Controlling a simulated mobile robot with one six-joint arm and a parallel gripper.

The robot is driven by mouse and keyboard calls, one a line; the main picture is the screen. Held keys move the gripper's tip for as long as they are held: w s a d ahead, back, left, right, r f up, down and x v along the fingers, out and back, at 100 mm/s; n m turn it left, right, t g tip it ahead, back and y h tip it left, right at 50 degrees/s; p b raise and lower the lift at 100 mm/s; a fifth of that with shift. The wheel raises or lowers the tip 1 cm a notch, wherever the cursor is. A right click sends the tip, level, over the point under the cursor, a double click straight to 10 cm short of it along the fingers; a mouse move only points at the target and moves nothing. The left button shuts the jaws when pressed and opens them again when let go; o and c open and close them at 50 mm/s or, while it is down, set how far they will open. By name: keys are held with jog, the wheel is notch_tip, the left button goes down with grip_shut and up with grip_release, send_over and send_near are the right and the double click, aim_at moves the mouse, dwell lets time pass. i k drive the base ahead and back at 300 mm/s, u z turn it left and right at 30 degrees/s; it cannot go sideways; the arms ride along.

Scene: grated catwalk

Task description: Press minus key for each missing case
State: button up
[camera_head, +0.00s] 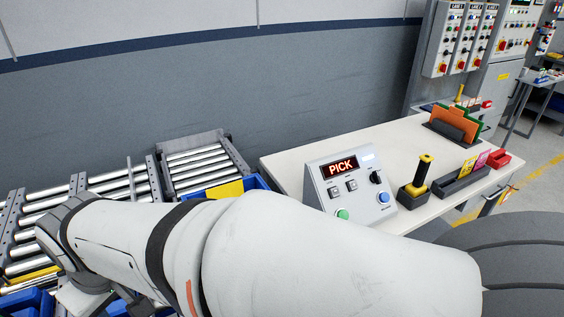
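A light grey control box (349,193) stands on the white table, its sloping face towards me. Its red-lit display (340,167) reads "PICK". Below the display are two small square keys, a left key (333,192) and a right key (351,185). Their markings are too small to read, so I cannot tell which is minus. The face also has a black knob (375,177), a green button (342,214) and a blue button (383,197). My arm crosses the foreground to the lower left. Its end is partly visible there, but the gripper fingers cannot be made out. No cases can be clearly identified.
The white table (290,160) also holds a yellow-and-black joystick (419,180), a dark holder with coloured cards (462,183), a red bin (499,159) and an orange-and-green rack (455,125). Roller conveyors (200,165) and blue bins (257,183) lie left. Wall cabinets (460,38) stand behind.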

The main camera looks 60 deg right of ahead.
aim_at(334, 192)
jog(key=z, duration=2.4)
jog(key=k, duration=0.9)
jog(key=z, duration=0.25)
jog(key=i, duration=0.95)
jog(key=z, duration=0.05)
